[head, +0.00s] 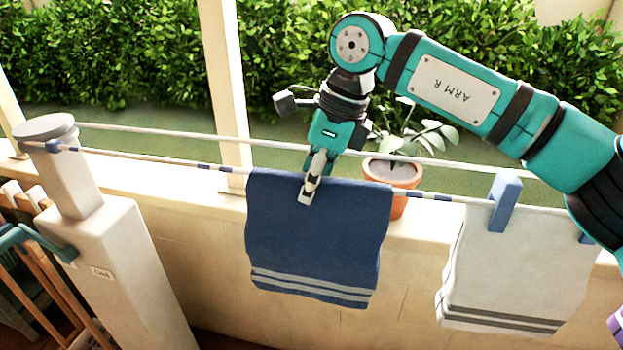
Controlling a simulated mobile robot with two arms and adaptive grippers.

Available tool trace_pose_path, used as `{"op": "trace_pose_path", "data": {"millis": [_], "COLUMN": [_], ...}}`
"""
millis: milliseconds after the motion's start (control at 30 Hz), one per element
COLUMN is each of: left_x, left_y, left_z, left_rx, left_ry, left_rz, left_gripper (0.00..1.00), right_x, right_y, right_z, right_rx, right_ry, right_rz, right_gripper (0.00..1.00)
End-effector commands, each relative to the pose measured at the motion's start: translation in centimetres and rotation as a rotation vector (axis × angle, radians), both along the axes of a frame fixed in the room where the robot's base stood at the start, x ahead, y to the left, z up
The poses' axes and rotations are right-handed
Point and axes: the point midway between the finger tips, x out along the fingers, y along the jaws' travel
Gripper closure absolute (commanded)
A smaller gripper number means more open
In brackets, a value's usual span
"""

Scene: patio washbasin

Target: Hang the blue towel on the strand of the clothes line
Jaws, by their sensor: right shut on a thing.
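The blue towel (318,240) with pale stripes near its lower edge hangs down in the middle of the head view. Its top edge lies along the front strand of the clothes line (170,160); I cannot tell whether cloth is folded over behind the strand. My right gripper (308,192) points down and is shut on the towel's top edge, a little left of its middle. The strand shows on both sides of the towel. My left gripper is not in view.
A white towel (515,265) hangs at the right, held by a blue clothespin (505,202). A potted plant (392,172) stands on the ledge behind the towel. A pale post (120,240) carries the line at left, beside a wooden rack (40,265).

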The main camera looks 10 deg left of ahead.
Motion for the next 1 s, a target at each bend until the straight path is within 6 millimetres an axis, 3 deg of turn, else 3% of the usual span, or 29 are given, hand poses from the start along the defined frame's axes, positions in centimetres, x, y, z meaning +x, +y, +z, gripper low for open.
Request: {"op": "trace_pose_path", "data": {"millis": [267,300,500,767,1000], "left_x": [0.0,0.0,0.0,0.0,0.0], "left_y": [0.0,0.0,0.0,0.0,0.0], "left_z": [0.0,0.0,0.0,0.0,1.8], "left_rx": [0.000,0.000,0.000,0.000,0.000], "left_ry": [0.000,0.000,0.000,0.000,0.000], "left_rz": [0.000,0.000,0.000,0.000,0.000], "left_gripper": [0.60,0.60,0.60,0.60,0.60], "right_x": [0.0,0.0,0.0,0.0,0.0], "right_y": [0.0,0.0,0.0,0.0,0.0], "right_z": [0.0,0.0,0.0,0.0,2.2], "right_rx": [0.001,0.001,0.001,0.000,0.001], "right_ry": [-0.001,-0.001,0.000,0.000,0.000], "right_rz": [0.000,0.000,0.000,0.000,0.000], "right_gripper": [1.00,0.77,0.52,0.52,0.52]}}
